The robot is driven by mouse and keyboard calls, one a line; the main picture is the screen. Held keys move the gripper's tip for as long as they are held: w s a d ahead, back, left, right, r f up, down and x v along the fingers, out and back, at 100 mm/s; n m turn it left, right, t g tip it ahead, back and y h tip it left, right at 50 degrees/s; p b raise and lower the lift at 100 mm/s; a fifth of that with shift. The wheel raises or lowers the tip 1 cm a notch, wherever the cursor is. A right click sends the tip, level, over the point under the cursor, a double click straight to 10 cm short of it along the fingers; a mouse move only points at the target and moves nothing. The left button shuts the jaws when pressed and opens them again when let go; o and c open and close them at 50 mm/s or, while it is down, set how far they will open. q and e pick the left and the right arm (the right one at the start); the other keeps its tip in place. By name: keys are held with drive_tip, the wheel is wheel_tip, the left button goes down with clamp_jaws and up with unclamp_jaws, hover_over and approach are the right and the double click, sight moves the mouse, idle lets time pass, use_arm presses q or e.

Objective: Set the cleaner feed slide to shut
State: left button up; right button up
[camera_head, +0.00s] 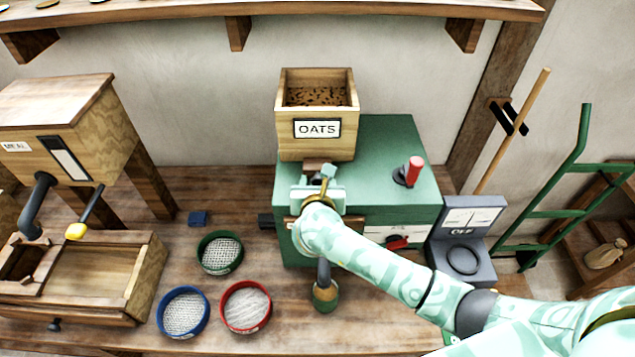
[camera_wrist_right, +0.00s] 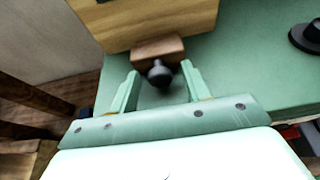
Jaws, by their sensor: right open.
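The cleaner is a green cabinet (camera_head: 385,150) with a wooden hopper (camera_head: 318,92) marked OATS on top, holding oats. The feed slide (camera_wrist_right: 157,50) is a wooden block with a dark round knob (camera_wrist_right: 160,74), sticking out under the hopper's front in the right wrist view. In the head view the slide (camera_head: 316,167) is partly hidden by my gripper. My right gripper (camera_head: 322,180) is open at the slide, and in the wrist view its fingers (camera_wrist_right: 157,92) stand on either side of the knob, apart from it. My left gripper is not in view.
A red-handled lever (camera_head: 413,170) stands on the cabinet top. Green (camera_head: 220,252), blue (camera_head: 183,312) and red (camera_head: 246,307) sieves lie on the bench. A wooden mill (camera_head: 70,130) stands at the left.

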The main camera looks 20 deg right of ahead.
clamp_jaws()
drive_tip(key=shift+w+d+b, duration=0.15)
drive_tip(key=shift+w+b, duration=0.3)
drive_tip(key=shift+w, duration=0.15)
drive_tip(key=shift+w+d+b, duration=0.15)
drive_tip(key=shift+w+b, duration=0.3)
drive_tip(key=shift+w, duration=0.1)
drive_tip(key=shift+r, duration=0.15)
unclamp_jaws()
drive_tip(key=shift+w, duration=0.15)
drive_tip(key=v, duration=1.6)
drive_tip(key=shift+f, duration=0.25)
